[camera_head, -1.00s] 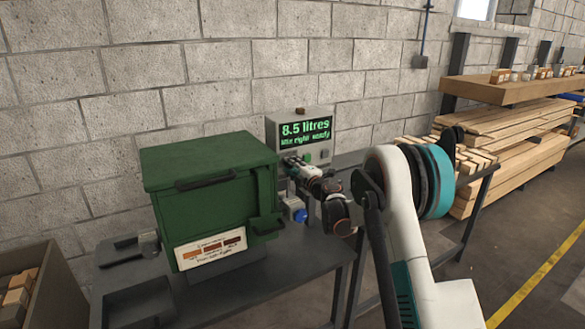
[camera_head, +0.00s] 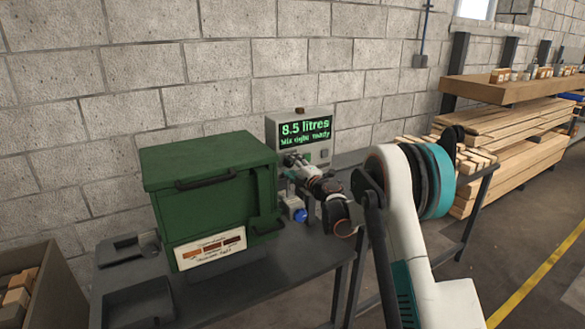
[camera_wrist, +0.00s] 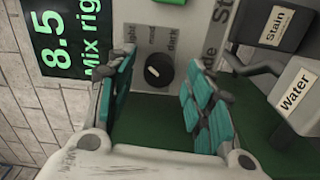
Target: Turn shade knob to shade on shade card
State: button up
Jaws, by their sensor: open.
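The shade knob (camera_wrist: 158,70) is a round black dial with a white pointer mark on the grey control box (camera_head: 325,120). In the wrist view the words by it read light, med and dark, the first partly covered by a finger. My gripper (camera_wrist: 163,60) is open, its teal-padded fingers on either side of the knob; contact is not clear. In the head view my gripper (camera_head: 294,162) is in front of the box and hides the knob. The shade card (camera_head: 210,249) shows orange, red-brown and dark brown swatches on the green bin's front; its writing is too small to read.
The green lidded bin (camera_head: 210,190) stands left of my gripper on the dark bench (camera_head: 270,285). Containers labelled Stain (camera_wrist: 283,28) and Water (camera_wrist: 297,95) are right of my fingers in the wrist view.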

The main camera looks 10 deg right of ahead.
jog(key=v, duration=1.2)
jog(key=shift+r, duration=0.1)
jog(key=s+d+r+m+t+h, duration=0.1)
jog(key=s+d+r+m+h, duration=0.2)
jog(key=r, duration=0.4)
jog(key=s+d+r+m+h, duration=0.1)
jog(key=s+r+m+h, duration=0.2)
jog(key=r+m, duration=0.3)
jog(key=s+d+r+m+g+h, duration=0.25)
jog(key=s+r+m, duration=0.2)
jog(key=s, duration=0.45)
jog(key=s+a+f+m+g+y, duration=0.1)
jog(key=s+f, duration=0.4)
jog(key=s, duration=0.6)
jog(key=s+a+f+m+g+y, duration=0.1)
jog(key=s+a+f+m+g, duration=0.2)
jog(key=s, duration=0.8)
jog(key=s+a+f+m+g+y, duration=0.1)
jog(key=s+a+f+m+g, duration=0.2)
jog(key=s, duration=0.9)
jog(key=a+f+g, duration=0.1)
jog(key=a+f, duration=0.2)
jog(key=shift+f+g, duration=0.35)
